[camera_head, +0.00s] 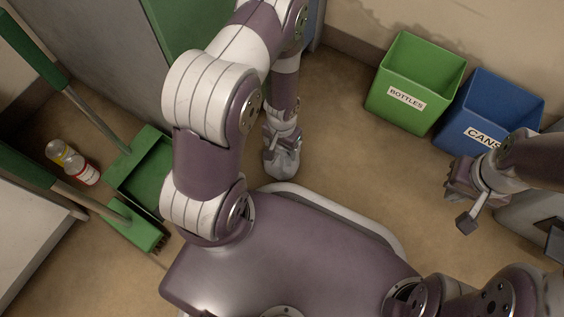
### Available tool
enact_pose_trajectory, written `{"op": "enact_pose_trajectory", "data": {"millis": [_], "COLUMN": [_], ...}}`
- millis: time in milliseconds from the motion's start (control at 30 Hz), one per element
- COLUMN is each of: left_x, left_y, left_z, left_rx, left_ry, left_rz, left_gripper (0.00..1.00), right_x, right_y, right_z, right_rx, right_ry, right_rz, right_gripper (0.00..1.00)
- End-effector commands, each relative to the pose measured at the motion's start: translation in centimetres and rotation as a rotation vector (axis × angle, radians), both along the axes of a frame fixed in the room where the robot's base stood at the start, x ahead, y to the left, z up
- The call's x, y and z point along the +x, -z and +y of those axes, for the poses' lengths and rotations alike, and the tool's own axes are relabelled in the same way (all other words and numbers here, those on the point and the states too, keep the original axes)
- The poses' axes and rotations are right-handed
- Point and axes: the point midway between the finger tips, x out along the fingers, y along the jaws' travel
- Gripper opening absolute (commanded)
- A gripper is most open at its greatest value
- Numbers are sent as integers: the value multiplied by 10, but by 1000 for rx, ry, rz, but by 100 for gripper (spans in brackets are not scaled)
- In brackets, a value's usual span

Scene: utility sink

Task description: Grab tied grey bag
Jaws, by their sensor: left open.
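The grey bag (283,162) is a small, pale lump on the floor just beyond my base, near the middle of the view. My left gripper (282,137) reaches down to the bag's upper end, with its jaws open. It overlaps the top of the bag, so the knot is hidden and I cannot tell whether the fingers touch it. My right gripper (459,204) is far to the right, in front of the blue bin, with its fingers apart and nothing between them.
A green bin labelled BOTTLES (414,84) and a blue bin labelled CANS (491,117) stand by the wall at right. A green dustpan (143,172), a green broom (133,226) and bottles (81,168) are at left. Floor between the bag and bins is clear.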

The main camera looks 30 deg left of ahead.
Motion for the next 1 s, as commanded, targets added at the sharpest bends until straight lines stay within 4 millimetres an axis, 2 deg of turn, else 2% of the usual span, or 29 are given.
{"op": "enact_pose_trajectory", "data": {"millis": [167, 400, 767, 1000], "left_x": [1, 1, 1, 1], "left_y": [-2, -2, -4, -23], "left_z": [0, 0, 0, 0], "left_rx": [0, 0, 0, 0], "left_ry": [0, 0, 0, 0], "left_rz": [-1, -1, -2, -2], "left_gripper": [79, 1, 0, 0], "right_x": [0, 0, 0, 0], "right_y": [-2, -2, -4, -22], "right_z": [0, 0, 0, 0], "right_rx": [0, 0, 0, 0], "right_ry": [0, 0, 0, 0], "right_rz": [-1, -1, -1, -1], "right_gripper": [0, 0, 0, 0]}}
